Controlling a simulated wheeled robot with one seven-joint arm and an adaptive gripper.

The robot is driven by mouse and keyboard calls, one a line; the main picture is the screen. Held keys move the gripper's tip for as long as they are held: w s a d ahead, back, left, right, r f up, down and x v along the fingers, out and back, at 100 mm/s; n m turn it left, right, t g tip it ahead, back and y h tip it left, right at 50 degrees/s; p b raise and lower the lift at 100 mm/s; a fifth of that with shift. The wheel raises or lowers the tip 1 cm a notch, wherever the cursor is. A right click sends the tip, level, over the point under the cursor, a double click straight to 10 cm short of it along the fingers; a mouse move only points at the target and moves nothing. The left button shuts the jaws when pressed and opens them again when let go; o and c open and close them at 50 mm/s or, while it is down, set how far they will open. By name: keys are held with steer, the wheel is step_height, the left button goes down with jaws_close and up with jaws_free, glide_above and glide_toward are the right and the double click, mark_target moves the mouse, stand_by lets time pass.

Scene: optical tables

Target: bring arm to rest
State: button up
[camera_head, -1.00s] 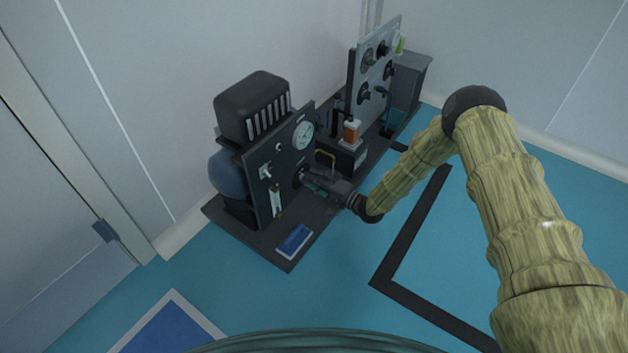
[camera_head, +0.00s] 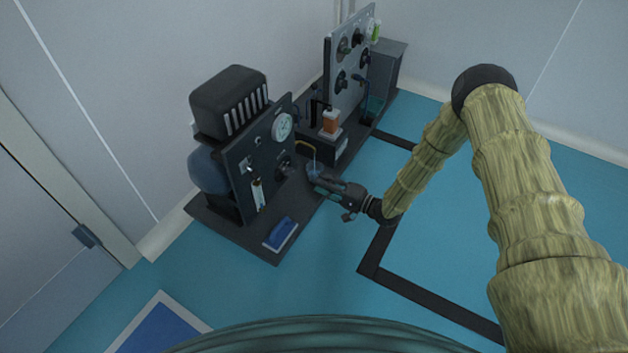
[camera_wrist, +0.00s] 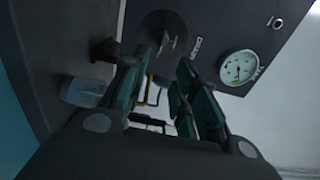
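My gripper (camera_head: 318,183) is at the end of my bent, wood-textured arm. It hangs over the right edge of the dark equipment base, apart from the black panel (camera_head: 266,150). In the wrist view its two fingers (camera_wrist: 160,82) are spread, with nothing between them. A dark knob (camera_wrist: 165,38) on the panel stands beyond the fingertips. The knob also shows in the head view (camera_head: 285,168). The round white gauge (camera_wrist: 238,68) is to the right of the fingers. A small clear bluish vessel (camera_wrist: 84,92) stands left of the fingers.
An orange-brown bottle (camera_head: 331,121) stands on a black block behind my gripper. A grey panel with several knobs (camera_head: 350,62) rises farther back. A blue tray (camera_head: 280,233) lies on the base's front. Open blue floor (camera_head: 445,230) with black tape lies right.

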steer(key=shift+s+d, duration=0.25)
steer(key=shift+d, duration=0.05)
stand_by(0.4)
steer(key=s+d+f+n+g+h+p, duration=0.15)
steer(key=s+f+h, duration=0.3)
steer(key=s, duration=0.65)
steer(key=s+d+f+n+g+h+p, duration=0.1)
steer(key=s+f+g+h, duration=0.3)
steer(key=s, duration=0.6)
steer(key=s+d+r+n+g+h, duration=0.1)
steer(key=s+d+r+g+h, duration=0.15)
steer(key=s, duration=0.55)
steer(key=s+d+r+n+g+h+p, duration=0.1)
steer(key=s+d+n, duration=0.15)
steer(key=s, duration=0.55)
steer(key=s+d+r+n+g+h, duration=0.1)
steer(key=s+d+r+h, duration=0.1)
steer(key=s+d, duration=0.35)
step_height(320, 180, up, 38)
steer(key=s+a+p, duration=0.1)
steer(key=s+p, duration=0.1)
steer(key=p, duration=3.6)
steer(key=shift+s+a+g+h, duration=0.15)
steer(key=shift+s+g+h, duration=0.15)
steer(key=shift+s, duration=0.1)
